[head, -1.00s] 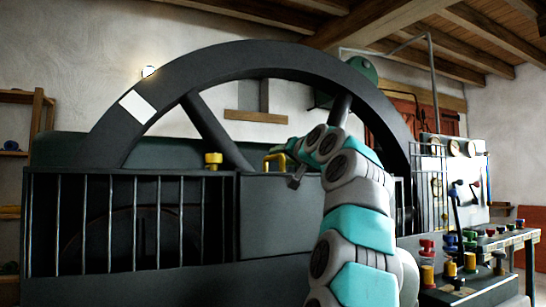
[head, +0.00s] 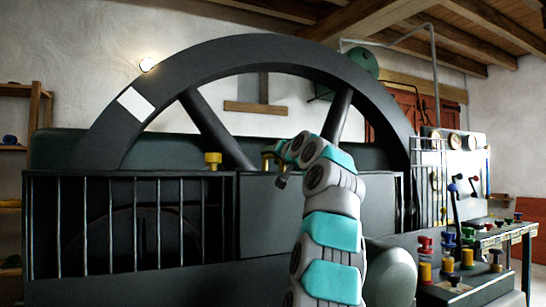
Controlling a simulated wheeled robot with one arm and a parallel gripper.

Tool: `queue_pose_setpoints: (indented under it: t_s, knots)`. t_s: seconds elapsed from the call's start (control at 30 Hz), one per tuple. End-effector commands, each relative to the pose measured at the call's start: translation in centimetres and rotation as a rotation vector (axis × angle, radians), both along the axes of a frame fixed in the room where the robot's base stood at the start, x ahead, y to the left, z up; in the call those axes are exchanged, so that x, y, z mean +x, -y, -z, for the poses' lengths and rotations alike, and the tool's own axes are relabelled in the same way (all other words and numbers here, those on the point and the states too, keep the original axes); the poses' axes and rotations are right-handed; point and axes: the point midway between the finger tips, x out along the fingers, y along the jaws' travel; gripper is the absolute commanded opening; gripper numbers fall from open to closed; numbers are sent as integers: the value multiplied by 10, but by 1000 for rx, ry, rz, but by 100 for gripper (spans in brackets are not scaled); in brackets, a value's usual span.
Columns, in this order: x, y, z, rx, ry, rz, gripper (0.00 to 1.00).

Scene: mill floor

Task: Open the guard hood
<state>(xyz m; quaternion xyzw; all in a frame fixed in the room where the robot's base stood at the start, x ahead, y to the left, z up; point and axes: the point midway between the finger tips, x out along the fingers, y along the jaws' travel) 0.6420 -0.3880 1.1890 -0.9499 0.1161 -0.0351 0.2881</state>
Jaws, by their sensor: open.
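A dark grey panel (head: 262,222), which looks like the guard hood, stands in front of the big flywheel, right of the barred guard. It looks shut. A yellow handle (head: 267,161) shows at its top edge, partly hidden behind my wrist. My gripper (head: 281,178) is at the handle's right side, pointing away from me. It is open. My own wrist hides most of the fingers, so I cannot tell whether they touch or surround the handle.
A yellow knob (head: 212,160) stands on the barred guard (head: 130,222) to the left. The large dark flywheel (head: 255,52) rises behind. At the right is a bench (head: 480,285) with several coloured knobs and a white panel (head: 468,168) with gauges and levers.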

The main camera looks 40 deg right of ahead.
Motion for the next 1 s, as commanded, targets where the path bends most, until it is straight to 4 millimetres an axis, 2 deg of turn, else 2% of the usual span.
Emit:
queue_pose_setpoints:
  t_s: [0.07,0.47,1.0]
  knots:
    - [0,0,0,0,0,0,46]
    - [0,-1,-1,0,1,-2,1]
    - [1,-3,-2,-2,2,-4,0]
